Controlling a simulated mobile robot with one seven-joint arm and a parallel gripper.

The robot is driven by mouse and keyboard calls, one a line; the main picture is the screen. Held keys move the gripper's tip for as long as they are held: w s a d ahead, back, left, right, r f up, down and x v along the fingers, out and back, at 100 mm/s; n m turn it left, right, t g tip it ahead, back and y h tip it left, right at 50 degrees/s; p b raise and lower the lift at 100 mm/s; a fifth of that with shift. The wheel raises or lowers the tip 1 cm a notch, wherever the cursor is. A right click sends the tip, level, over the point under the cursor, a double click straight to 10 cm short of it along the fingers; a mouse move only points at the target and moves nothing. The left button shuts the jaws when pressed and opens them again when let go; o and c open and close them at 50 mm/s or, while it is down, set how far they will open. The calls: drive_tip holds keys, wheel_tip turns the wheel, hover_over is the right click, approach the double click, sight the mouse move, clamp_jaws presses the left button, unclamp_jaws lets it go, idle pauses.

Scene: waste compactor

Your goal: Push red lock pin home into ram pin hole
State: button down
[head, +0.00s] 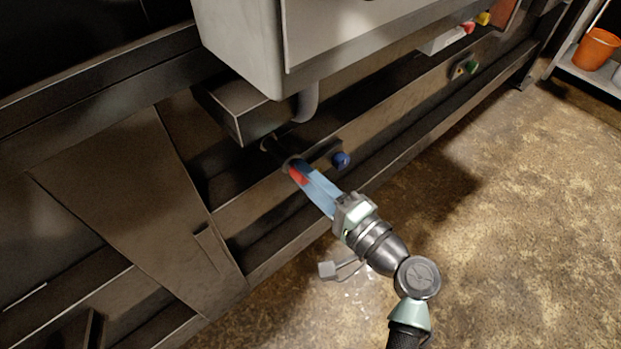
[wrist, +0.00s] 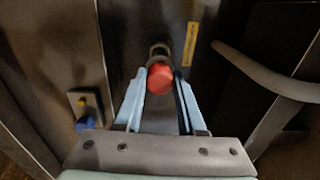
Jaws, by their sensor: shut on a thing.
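The red lock pin (wrist: 160,79) sits between the fingertips of my gripper (wrist: 159,88) in the wrist view. My gripper is shut on it. In the head view the red pin (head: 297,175) shows between the blue fingers of my gripper (head: 305,175), which reach toward the dark machine front. In the wrist view a round metal collar (wrist: 159,50) lies directly behind the pin's red end. The pin's far end and the hole are hidden, so I cannot tell how deep the pin sits.
A blue knob (head: 341,159) sits just right of my fingers. A grey curved pipe (head: 307,104) hangs above them from the pale box (head: 240,45). A green button (head: 472,67) is farther right along the beam. An orange bucket (head: 596,49) stands on a shelf. Open floor lies right.

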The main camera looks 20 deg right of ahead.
sight(286, 159)
drive_tip(key=shift+b+x, duration=0.6)
drive_tip(key=shift+x, duration=2.55)
drive_tip(key=shift+r, duration=0.1)
drive_tip(key=shift+c, duration=2.1)
unclamp_jaws()
drive_tip(key=shift+c, duration=0.4)
drive_tip(key=shift+s+d, duration=0.1)
drive_tip(key=shift+s, duration=0.05)
drive_tip(key=v, duration=0.6)
drive_tip(key=shift+s+p, duration=0.4)
drive_tip(key=shift+d, duration=0.1)
